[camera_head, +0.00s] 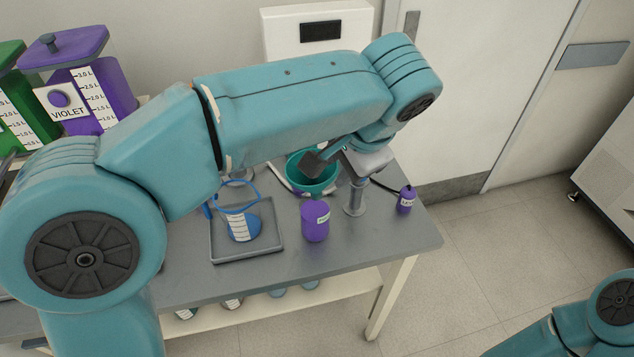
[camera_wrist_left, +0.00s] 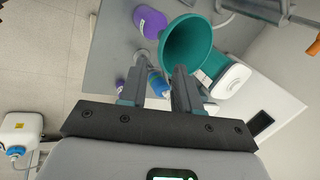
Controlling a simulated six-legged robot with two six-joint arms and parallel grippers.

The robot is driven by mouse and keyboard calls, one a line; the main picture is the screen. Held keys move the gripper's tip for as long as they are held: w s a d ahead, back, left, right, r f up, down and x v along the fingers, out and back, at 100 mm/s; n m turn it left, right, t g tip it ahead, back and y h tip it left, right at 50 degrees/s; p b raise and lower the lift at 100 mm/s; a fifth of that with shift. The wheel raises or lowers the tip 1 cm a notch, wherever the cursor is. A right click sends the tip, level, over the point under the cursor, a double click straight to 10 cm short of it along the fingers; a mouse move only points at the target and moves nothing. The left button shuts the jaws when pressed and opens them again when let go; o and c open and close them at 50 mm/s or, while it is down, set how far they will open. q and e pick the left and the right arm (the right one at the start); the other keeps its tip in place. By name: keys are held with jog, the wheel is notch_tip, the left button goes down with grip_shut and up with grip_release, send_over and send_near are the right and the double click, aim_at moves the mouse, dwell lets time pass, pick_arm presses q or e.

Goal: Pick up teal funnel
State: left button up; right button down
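The teal funnel (camera_head: 298,180) is at the back of the grey table in the head view, partly hidden by my left gripper. In the left wrist view the funnel (camera_wrist_left: 188,38) shows its wide round mouth, upper centre. My left gripper (camera_head: 318,163) reaches over the funnel from above. In the left wrist view its two fingers (camera_wrist_left: 160,72) stand apart. The finger on the right overlaps the funnel's rim in the picture; I cannot tell whether it touches. My right gripper is out of view.
A purple container (camera_head: 315,222) stands in front of the funnel, and a grey stand (camera_head: 355,197) is right of it. A tray (camera_head: 262,250) holds a blue flask (camera_head: 242,226). A small purple bottle (camera_head: 405,200) is near the right edge. A violet tank (camera_head: 95,90) stands at left.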

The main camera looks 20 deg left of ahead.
aim_at(323, 184)
pick_arm(q)
jog(key=x, duration=0.8)
jog(key=shift+a+f, duration=0.2)
jog(key=shift+a, duration=0.3)
jog(key=shift+s+d, duration=0.1)
jog(key=shift+d, duration=0.1)
jog(key=shift+a, duration=0.15)
grip_shut()
